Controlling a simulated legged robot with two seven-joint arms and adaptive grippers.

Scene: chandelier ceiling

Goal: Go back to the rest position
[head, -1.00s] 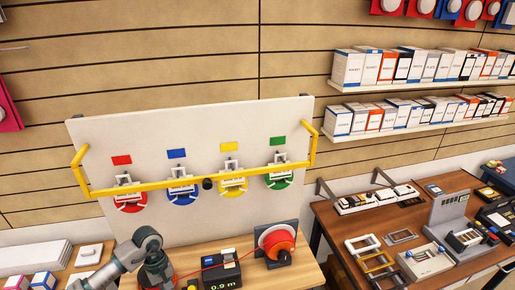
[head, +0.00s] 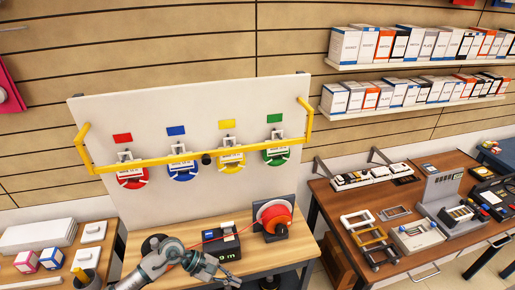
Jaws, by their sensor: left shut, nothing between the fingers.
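My left gripper (head: 212,270) is at the bottom of the head view, low over the front of the wooden bench (head: 262,264). It is shut with nothing in its fingers. My left arm comes in from the lower left. My right gripper is not in view.
A white panel (head: 200,110) with a yellow bar (head: 200,160) and several coloured discs stands behind the bench. An orange spool (head: 275,220) stands on the bench. A brown desk (head: 330,205) with devices is at the right. White boxes fill the shelves (head: 420,108).

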